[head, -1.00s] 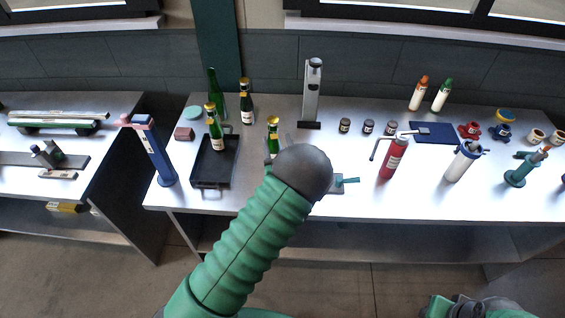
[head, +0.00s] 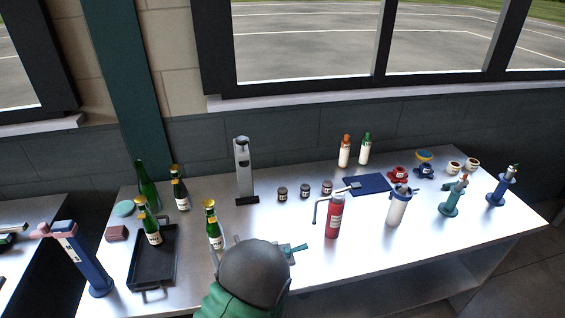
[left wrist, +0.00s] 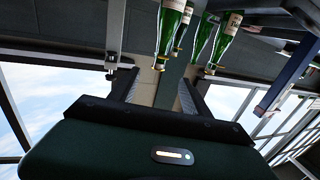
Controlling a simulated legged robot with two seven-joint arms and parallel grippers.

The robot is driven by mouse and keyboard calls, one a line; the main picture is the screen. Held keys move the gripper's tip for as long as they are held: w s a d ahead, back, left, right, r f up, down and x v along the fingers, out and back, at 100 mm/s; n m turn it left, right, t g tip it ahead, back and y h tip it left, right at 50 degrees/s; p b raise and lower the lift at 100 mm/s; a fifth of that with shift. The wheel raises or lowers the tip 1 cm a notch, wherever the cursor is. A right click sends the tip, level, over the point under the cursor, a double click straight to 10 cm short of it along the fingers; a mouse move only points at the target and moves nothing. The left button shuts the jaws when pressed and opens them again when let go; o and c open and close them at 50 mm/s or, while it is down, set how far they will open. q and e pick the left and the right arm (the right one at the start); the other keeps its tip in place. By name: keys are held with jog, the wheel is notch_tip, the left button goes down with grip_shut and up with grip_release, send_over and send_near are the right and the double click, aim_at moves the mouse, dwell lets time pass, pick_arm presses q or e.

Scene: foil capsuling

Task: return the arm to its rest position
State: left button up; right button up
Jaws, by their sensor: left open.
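My left arm (head: 255,272) comes in at the bottom of the head view as a green sleeve with a dark grey rounded cap. Green bottles (left wrist: 175,25) hang in from the top of that tilted view, apart from the fingers. In the head view a gold-topped green bottle (head: 214,228) stands just behind my arm, near a teal-handled fixture (head: 292,248) partly covered by my arm. My right gripper is out of view.
On the bench (head: 330,270) stand a black tray (head: 153,285) with a bottle in it, a blue post (head: 85,262), a grey stand (head: 243,172), a red cylinder (head: 334,217) and a white canister (head: 398,208). The front strip right of my arm is clear.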

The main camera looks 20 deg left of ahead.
pick_arm(q)
jog(key=s+d+f+m+g+h, duration=0.1)
jog(key=d+f+m+g+h, duration=0.25)
jog(key=d+h, duration=0.55)
jog(key=s+d+m+g+h, duration=0.1)
jog(key=s+m+g+h, duration=0.2)
jog(key=s, duration=1.4)
jog(key=m+g, duration=0.2)
jog(key=g, duration=0.2)
jog(key=shift+s+d+r, duration=0.15)
jog(key=shift+s+d, duration=0.1)
jog(key=shift+s, duration=0.15)
